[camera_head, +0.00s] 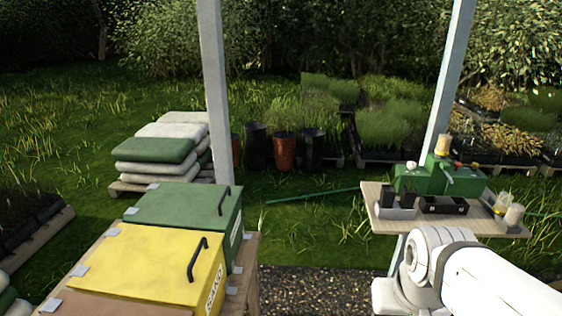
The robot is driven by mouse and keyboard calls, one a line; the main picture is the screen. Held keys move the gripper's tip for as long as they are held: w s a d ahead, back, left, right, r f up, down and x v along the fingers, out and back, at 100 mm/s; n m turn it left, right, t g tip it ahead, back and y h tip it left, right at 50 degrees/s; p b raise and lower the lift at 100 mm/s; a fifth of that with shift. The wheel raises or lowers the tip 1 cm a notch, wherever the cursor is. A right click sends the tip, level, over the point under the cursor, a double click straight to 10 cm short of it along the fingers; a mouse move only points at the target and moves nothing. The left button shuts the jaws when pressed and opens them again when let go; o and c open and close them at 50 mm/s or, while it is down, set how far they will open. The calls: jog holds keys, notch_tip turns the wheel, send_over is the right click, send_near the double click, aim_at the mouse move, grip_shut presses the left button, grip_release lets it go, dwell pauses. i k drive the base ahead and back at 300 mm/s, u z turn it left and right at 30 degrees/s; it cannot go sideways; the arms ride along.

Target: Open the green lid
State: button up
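The green lid (175,205) is shut on a box at the lower left, behind a yellow lid. It slopes down toward the right, has a black bar handle (224,201) near its right edge, and pale hinge plates on its left edge. A white label shows on the box's right face below it. My gripper is not in view. Only white links of my arm show at the lower right, well apart from the green lid.
The yellow lid (150,266) with its own black handle and a brown lid (115,304) are nearer, both shut. A grey post (214,90) stands just behind the green lid. A small table (385,222) with pots and a green machine is at right. Gravel lies between.

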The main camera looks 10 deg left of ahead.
aim_at(181, 205)
jog(key=z, duration=0.05)
jog(key=i, duration=1.55)
jog(key=u, duration=0.75)
jog(key=k, duration=0.7)
jog(key=u, duration=0.2)
jog(key=i, duration=0.8)
jog(key=z, duration=0.1)
